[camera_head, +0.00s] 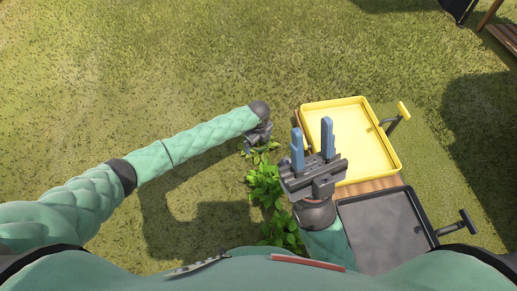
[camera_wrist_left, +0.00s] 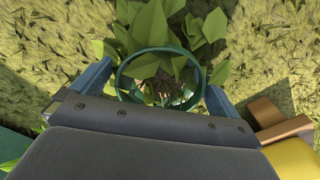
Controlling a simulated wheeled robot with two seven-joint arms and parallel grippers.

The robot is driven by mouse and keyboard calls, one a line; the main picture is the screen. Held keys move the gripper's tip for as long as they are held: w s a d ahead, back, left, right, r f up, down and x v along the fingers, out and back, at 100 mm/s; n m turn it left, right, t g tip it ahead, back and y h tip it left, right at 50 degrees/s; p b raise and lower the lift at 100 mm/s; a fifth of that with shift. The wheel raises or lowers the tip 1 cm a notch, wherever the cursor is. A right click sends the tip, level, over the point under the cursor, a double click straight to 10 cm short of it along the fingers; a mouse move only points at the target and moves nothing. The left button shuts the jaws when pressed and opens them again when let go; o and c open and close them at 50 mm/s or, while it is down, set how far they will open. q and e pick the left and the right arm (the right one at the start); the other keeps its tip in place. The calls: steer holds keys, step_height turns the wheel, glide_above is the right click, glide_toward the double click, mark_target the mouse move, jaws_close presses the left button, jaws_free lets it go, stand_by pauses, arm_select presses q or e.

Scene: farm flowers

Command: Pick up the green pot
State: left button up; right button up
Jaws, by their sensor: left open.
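The green pot (camera_wrist_left: 121,78) shows in the left wrist view as a round dark green rim with leaves and soil inside. My left gripper (camera_wrist_left: 158,78) is open, with one blue finger on each side of the pot. I cannot tell whether the fingers touch it. In the head view my left gripper (camera_head: 257,140) points down at the plants, and the pot there is hidden under the gripper and leaves. My right gripper (camera_head: 313,150) is open and empty, its blue fingers apart, in front of the yellow tray.
Leafy plants (camera_head: 268,185) stand in a row from the left gripper toward me. A yellow tray (camera_head: 352,103) and a black tray (camera_head: 385,225), both with handles, lie on the right over a wooden surface. Grass on the left is clear.

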arm_select(q)
steer(key=shift+f, duration=0.4)
steer(key=c, duration=1.2)
steer(key=shift+r, duration=0.15)
